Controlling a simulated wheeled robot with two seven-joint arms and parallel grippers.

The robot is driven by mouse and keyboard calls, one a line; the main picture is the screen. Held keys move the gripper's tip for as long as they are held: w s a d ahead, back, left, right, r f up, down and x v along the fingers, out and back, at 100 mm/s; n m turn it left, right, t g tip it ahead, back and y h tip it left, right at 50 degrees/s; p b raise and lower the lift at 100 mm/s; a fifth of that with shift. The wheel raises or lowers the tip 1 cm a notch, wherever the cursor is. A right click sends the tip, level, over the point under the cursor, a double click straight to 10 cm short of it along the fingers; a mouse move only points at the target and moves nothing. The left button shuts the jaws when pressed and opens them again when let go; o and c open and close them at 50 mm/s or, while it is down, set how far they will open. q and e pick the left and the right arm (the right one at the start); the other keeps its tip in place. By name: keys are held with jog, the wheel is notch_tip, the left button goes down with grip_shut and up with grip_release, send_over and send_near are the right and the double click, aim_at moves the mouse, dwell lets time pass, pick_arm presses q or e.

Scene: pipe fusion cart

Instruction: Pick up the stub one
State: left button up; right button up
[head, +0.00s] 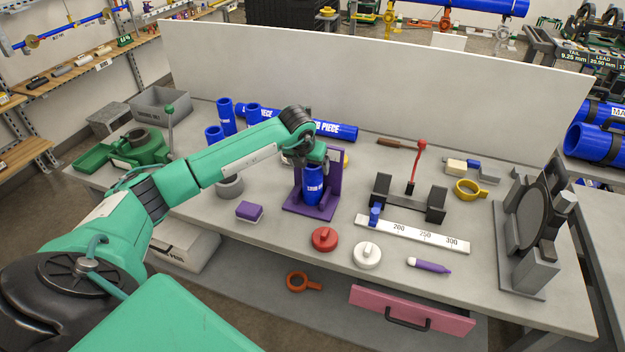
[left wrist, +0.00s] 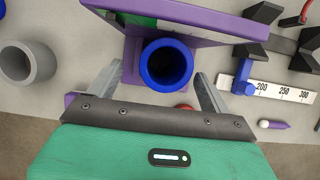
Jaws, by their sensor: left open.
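A short blue pipe stub (head: 313,186) with a white label stands upright in a purple stand (head: 325,212) in the middle of the bench. The label is too small to read surely. My left gripper (head: 314,165) is right above the stub, pointing down. In the left wrist view the stub's round open end (left wrist: 167,66) shows between the two spread fingers of my left gripper (left wrist: 159,72), with a gap on each side. Several other blue pieces (head: 226,117) stand behind my left arm. My right gripper is not in view.
A purple block (head: 249,212), a grey ring (head: 230,186), a red cap (head: 324,239) and a white cap (head: 367,255) lie around the stand. A white ruler (head: 412,234) with a black fixture is to the right. A tall white panel (head: 380,85) closes the back.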

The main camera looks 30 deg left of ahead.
aim_at(313, 182)
pick_arm(q)
jog(key=shift+w+d+f, duration=0.1)
jog(key=shift+f, duration=0.1)
jog(key=p+x, duration=0.3)
jog(key=shift+w+d+f, duration=0.15)
jog(key=shift+w+f, duration=0.05)
jog(key=shift+f, duration=0.15)
jog(key=shift+w+f, duration=0.15)
jog(key=shift+f, duration=0.35)
jog(key=c, duration=0.9)
jog(key=shift+r, duration=0.1)
jog(key=c, duration=0.4)
